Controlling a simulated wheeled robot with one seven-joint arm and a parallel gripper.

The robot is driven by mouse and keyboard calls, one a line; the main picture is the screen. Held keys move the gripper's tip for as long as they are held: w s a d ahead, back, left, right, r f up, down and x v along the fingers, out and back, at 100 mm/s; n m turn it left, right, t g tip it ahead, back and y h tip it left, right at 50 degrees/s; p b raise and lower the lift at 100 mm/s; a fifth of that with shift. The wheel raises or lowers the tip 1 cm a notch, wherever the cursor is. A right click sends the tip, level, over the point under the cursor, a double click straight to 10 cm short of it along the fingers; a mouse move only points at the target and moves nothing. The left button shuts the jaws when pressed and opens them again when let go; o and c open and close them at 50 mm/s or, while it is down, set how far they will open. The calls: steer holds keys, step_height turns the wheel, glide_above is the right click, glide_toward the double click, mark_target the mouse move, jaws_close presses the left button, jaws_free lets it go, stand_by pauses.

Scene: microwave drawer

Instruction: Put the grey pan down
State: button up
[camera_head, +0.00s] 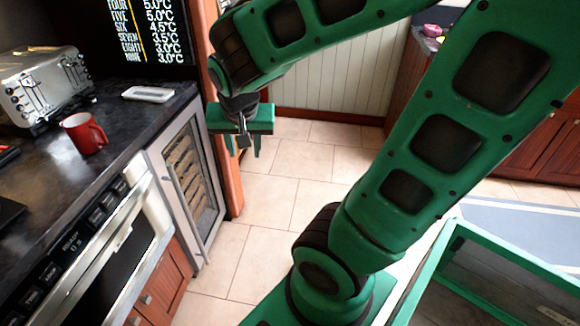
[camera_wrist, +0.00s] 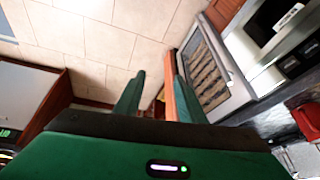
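I see no grey pan that I can make out in either view. My gripper (camera_head: 243,147) hangs in the air over the floor, to the right of the counter, in the head view. In the wrist view its two fingers (camera_wrist: 157,95) stand apart with nothing between them, so it is open and empty. A dark flat thing (camera_head: 8,212) is cut off at the left edge of the head view on the counter; I cannot tell what it is.
The dark counter (camera_head: 110,108) holds a red mug (camera_head: 85,133), a steel toaster (camera_head: 45,85) and a white flat device (camera_head: 148,94). Below are an oven (camera_head: 120,255) and a glass-fronted wine cooler (camera_head: 190,180). Tiled floor (camera_head: 270,200) lies clear beneath my gripper.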

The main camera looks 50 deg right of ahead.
steer(key=s+d+n+g+y, duration=0.1)
steer(key=s+d+g, duration=0.1)
steer(key=s, duration=0.6)
steer(key=s+d+n+g+y, duration=0.1)
steer(key=s+d+y, duration=0.1)
steer(key=s, duration=0.5)
steer(key=shift+s+n+g, duration=0.3)
steer(key=shift+s+g, duration=0.05)
steer(key=shift+g, duration=0.05)
steer(key=shift+r, duration=0.1)
